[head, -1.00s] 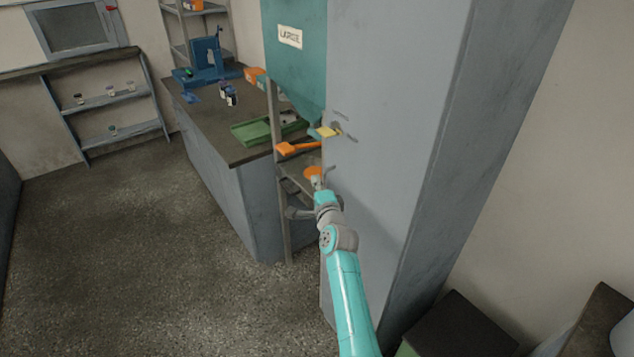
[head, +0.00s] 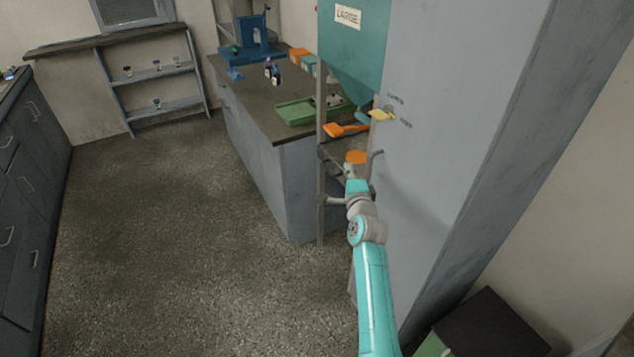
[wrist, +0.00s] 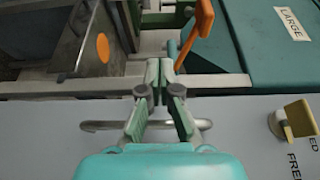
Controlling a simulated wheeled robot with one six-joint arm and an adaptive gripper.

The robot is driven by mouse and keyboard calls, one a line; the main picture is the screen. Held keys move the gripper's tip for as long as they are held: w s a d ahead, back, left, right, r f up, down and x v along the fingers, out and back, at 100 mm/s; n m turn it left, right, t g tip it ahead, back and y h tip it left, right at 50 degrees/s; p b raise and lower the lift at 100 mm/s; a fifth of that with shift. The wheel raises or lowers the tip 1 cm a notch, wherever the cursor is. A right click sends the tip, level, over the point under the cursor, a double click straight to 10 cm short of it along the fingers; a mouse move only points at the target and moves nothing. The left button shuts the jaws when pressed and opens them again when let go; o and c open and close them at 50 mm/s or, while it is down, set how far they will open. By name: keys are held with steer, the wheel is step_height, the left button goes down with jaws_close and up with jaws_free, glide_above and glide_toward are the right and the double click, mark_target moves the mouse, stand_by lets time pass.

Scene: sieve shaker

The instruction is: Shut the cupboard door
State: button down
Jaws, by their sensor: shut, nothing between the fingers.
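A tall grey cupboard panel (head: 440,130) stands at the right in the head view. It carries a bar handle (head: 376,158) and a yellow knob (head: 381,114) with small labels beside it. In the wrist view the grey panel (wrist: 45,150) fills the lower part, with the handle (wrist: 100,126) running across behind my fingers and the knob (wrist: 295,118) at the right by the word FREE. My gripper (wrist: 160,68) is shut and empty, in front of the handle; I cannot tell whether it touches it. How far the door stands open is unclear.
A green hopper (head: 350,50) labelled LARGE stands on a metal frame (head: 321,190) beside the panel, with an orange disc (head: 356,157) and an orange lever (head: 345,130). A bench (head: 270,170) is behind. Drawers (head: 25,200) line the left; the floor (head: 170,240) between is clear.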

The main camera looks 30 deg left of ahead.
steer(key=s+a, duration=0.4)
steer(key=s, duration=0.4)
steer(key=shift+a, duration=0.35)
